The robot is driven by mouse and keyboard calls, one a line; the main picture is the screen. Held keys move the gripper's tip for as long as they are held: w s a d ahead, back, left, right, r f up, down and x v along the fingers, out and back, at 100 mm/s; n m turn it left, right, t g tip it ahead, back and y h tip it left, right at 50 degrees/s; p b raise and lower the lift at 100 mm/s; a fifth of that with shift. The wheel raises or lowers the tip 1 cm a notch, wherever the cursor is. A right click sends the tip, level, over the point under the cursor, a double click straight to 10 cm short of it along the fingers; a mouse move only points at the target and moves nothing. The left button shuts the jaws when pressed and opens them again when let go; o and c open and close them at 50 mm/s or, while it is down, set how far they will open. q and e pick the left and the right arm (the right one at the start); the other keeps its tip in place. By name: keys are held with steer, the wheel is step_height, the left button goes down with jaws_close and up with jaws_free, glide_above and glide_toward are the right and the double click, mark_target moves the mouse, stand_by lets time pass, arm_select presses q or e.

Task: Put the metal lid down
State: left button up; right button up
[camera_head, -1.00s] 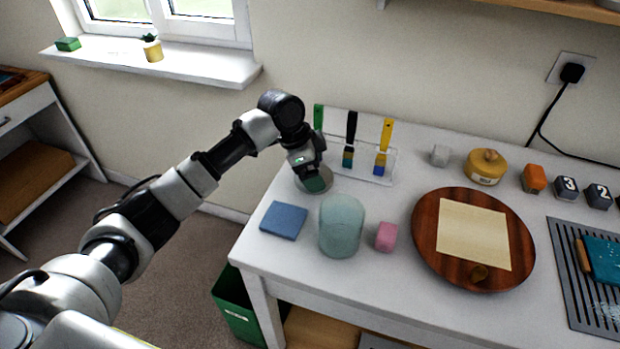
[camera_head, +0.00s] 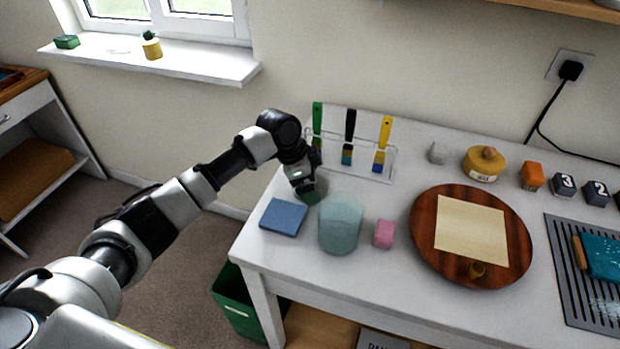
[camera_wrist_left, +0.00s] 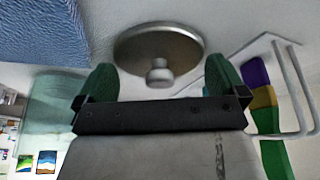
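The metal lid (camera_wrist_left: 182,47), a round grey disc with a small knob, shows in the left wrist view. It appears to lie flat on the white tabletop. My left gripper (camera_head: 307,194) is low over the table's left end in the head view, between the brush rack and the blue cloth, and hides the lid there. In the left wrist view its green fingertips are wide apart, one on each side of the knob, with visible gaps to it. My right gripper is in neither view.
A pale green glass jar (camera_head: 340,224) stands close in front of the left gripper, beside a blue cloth (camera_head: 283,217) and a pink block (camera_head: 384,234). The clear brush rack (camera_head: 385,172) is just behind. A round wooden board (camera_head: 425,243) lies to the right.

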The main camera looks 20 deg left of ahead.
arm_select(q)
steer(key=v, duration=1.2)
steer(key=shift+r+b, duration=0.2)
steer(key=shift+b, duration=0.15)
steer(key=shift+d, duration=0.1)
steer(key=shift+f, duration=0.1)
